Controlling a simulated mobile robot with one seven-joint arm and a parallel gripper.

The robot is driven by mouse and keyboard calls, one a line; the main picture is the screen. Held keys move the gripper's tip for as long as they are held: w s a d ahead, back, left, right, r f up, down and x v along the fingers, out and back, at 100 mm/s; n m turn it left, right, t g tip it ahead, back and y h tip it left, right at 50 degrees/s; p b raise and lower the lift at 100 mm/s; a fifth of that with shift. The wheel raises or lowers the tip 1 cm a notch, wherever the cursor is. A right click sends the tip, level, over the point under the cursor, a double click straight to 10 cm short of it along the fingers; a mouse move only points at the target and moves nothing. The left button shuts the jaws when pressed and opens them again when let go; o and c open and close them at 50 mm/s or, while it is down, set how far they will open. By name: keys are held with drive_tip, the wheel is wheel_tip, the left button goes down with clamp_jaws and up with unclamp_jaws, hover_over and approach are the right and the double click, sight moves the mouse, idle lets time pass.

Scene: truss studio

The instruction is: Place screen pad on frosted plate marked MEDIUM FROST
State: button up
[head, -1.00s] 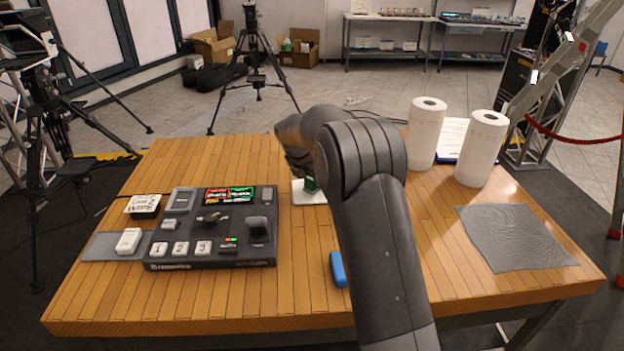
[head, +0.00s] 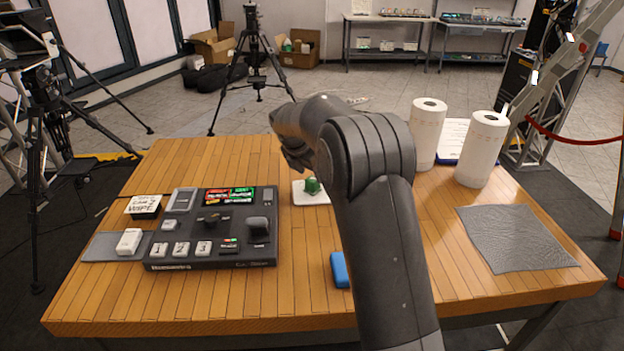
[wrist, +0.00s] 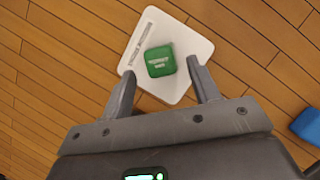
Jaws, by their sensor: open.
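A green pad-like block (head: 312,186) with small white lettering, apparently the screen pad, rests on a whitish plate (head: 325,197) right of the control box. In the wrist view the block (wrist: 160,61) lies flat, well inside the edges of the plate (wrist: 183,92). Dark lettering runs along one plate edge; it is too small to read surely. My gripper (wrist: 160,68) is open, with one finger on each side of the block in the picture and gaps between. In the head view my arm hides the fingers.
A dark control box (head: 213,250) stands to the left. A white block (head: 129,241) lies on a grey plate (head: 101,247) beside it. A blue object (head: 340,269) lies in front. Two paper rolls (head: 427,135) (head: 482,150) and a grey cloth (head: 515,238) are on the right.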

drive_tip(key=v, duration=0.8)
drive_tip(key=s+d+r+m+y, duration=0.1)
drive_tip(key=s+d+r+m, duration=0.25)
drive_tip(key=s, duration=0.35)
drive_tip(key=s+d+r+m, duration=0.2)
drive_tip(key=s+r+m, duration=0.1)
drive_tip(key=s+m, duration=0.3)
drive_tip(key=s+d+r+m+y, duration=0.1)
drive_tip(key=s+d+r+m, duration=0.2)
drive_tip(key=s, duration=0.5)
drive_tip(key=s+d+f+m+t, duration=0.1)
drive_tip(key=s+f+m, duration=0.2)
drive_tip(key=s+m, duration=0.4)
drive_tip(key=s+d+f+m+t+y, duration=0.1)
drive_tip(key=s+m, duration=0.6)
drive_tip(key=s, duration=0.8)
drive_tip(key=shift+d+f, duration=0.65)
drive_tip(key=shift+f, duration=0.25)
drive_tip(key=shift+s+m, duration=0.1)
drive_tip(key=shift+m, duration=0.15)
